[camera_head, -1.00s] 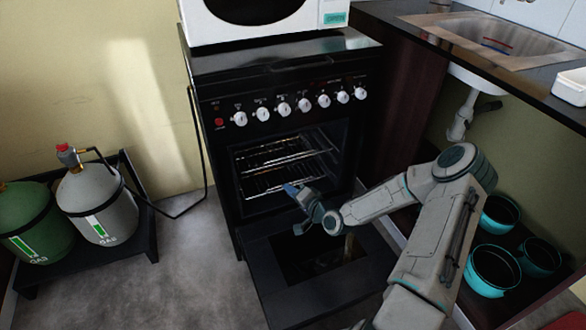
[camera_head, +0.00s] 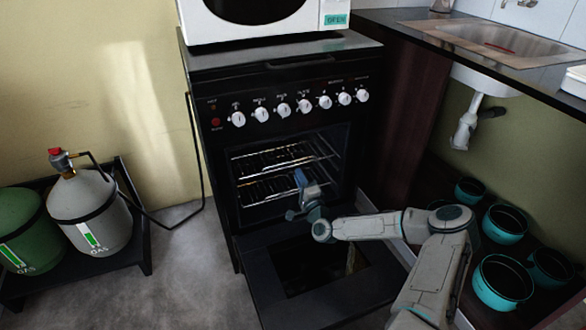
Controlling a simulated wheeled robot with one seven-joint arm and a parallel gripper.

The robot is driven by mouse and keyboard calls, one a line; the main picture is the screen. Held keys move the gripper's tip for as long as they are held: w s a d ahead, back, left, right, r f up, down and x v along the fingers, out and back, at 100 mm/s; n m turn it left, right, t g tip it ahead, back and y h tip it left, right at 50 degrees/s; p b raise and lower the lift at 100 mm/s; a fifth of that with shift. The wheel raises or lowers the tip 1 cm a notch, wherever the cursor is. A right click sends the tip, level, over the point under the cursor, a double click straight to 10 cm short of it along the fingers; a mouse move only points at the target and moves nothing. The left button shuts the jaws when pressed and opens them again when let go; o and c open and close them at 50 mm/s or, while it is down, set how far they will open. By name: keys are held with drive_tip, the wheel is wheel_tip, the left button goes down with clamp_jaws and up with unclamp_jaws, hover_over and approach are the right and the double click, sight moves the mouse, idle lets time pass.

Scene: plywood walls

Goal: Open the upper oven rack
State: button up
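The black oven (camera_head: 222,160) stands in the middle with its door (camera_head: 262,290) folded down and open. Inside the cavity are two wire racks. The upper rack (camera_head: 275,158) sits inside the oven, with the lower rack (camera_head: 262,190) beneath it. My gripper (camera_head: 299,184) is at the oven mouth, in front of the right part of the lower rack and below the upper rack. Its blue fingers point up and look clear of the upper rack. The fingers are small and overlap, so their opening cannot be made out.
A white microwave (camera_head: 270,22) stands on top of the oven. Two gas cylinders (camera_head: 90,215) stand on a low dark stand at the left. Teal pots (camera_head: 502,283) sit under the sink counter (camera_head: 480,50) at the right. Floor between stand and oven is clear.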

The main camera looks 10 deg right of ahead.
sight(293, 165)
drive_tip(key=b+x, duration=0.1)
drive_tip(key=x, duration=0.5)
drive_tip(key=shift+c, duration=0.4)
clamp_jaws()
